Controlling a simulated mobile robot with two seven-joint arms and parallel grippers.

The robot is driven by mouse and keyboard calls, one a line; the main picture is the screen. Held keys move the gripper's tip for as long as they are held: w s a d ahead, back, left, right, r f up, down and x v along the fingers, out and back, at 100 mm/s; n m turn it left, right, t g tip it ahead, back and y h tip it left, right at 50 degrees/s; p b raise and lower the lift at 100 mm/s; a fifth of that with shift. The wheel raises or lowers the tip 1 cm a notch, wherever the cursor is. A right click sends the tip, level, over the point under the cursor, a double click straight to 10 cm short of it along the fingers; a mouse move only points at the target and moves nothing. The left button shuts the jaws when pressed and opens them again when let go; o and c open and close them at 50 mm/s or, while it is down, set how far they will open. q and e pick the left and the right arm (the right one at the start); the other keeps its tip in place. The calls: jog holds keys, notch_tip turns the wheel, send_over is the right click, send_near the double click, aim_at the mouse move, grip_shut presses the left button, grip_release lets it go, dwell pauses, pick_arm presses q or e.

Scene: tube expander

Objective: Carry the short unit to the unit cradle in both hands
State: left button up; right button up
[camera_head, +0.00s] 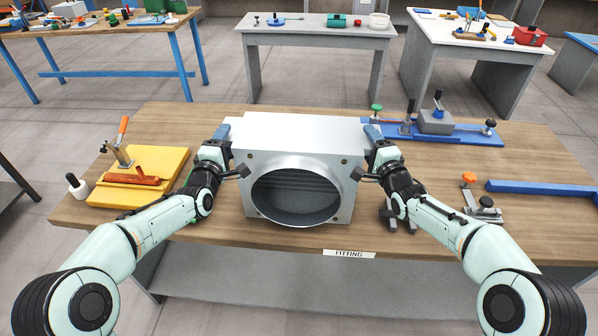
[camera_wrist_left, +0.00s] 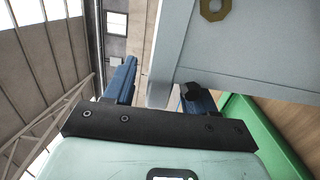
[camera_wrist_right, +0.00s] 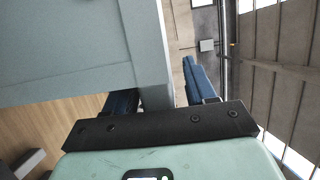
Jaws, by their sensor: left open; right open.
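The short unit appears to be the grey metal box (camera_head: 297,140) with a round collar opening facing me, at the middle of the fitting table. My left gripper (camera_head: 222,136) is open at the box's left side. In the left wrist view its blue fingers (camera_wrist_left: 158,90) stand either side of a pale edge of the box. My right gripper (camera_head: 375,137) is open at the right side, and its fingers (camera_wrist_right: 155,92) likewise straddle an edge there. I cannot tell whether the fingers touch it. A green surface (camera_wrist_left: 255,125) shows beside the box; whether it is the cradle is unclear.
A yellow plate (camera_head: 140,180) with an orange-handled clamp lies left on the wooden table (camera_head: 270,249). A blue fixture (camera_head: 465,133) stands at the back right, with a blue bar (camera_head: 540,188) and small clamp (camera_head: 482,208) nearer. Other benches stand behind.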

pick_arm(q)
grip_shut()
pick_arm(e)
grip_shut()
dwell(1.2)
